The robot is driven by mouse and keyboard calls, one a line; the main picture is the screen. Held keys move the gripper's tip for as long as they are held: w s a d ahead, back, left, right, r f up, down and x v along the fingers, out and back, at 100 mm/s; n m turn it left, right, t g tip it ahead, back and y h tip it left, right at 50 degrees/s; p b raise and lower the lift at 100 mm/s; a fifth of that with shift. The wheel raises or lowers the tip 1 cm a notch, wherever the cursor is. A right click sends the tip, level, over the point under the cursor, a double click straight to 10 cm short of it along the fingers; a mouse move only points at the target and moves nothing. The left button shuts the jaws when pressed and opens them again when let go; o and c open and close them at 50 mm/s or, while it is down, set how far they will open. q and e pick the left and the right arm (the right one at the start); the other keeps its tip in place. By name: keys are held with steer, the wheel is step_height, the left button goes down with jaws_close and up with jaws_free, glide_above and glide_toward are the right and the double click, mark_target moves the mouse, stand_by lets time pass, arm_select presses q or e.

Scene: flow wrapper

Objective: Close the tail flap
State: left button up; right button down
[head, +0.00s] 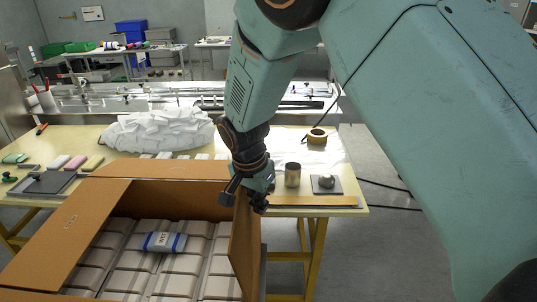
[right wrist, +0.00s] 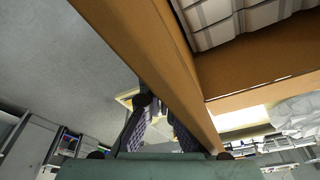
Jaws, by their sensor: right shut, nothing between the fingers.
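An open cardboard box, filled with rows of pale wrapped packs (head: 170,284), stands at the lower left in the head view. Its right flap (head: 244,250) stands roughly upright; its left flap (head: 72,228) and far flap (head: 160,169) lie folded outward. Which one is called the tail flap I cannot tell. My right gripper (head: 256,203) is shut and empty at the far end of the right flap, close to its upper edge. In the right wrist view the fingers (right wrist: 160,128) are beside a long cardboard panel (right wrist: 150,62); contact is unclear. My left gripper is out of view.
A blue-and-white pack (head: 164,242) lies on top of the packs. The yellow table behind holds a white heap (head: 158,131), a metal can (head: 292,175), a tape roll (head: 317,136) and a grey plate with a knob (head: 326,184).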

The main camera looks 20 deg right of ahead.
steer(key=w+a+p, duration=0.1)
steer(key=w+a, duration=0.3)
steer(key=a, duration=0.4)
step_height(320, 180, up, 7)
steer(key=d+p, duration=0.1)
steer(key=p, duration=0.4)
steer(key=shift+s+d+r+p, duration=0.15)
steer(key=shift+s+p, duration=0.25)
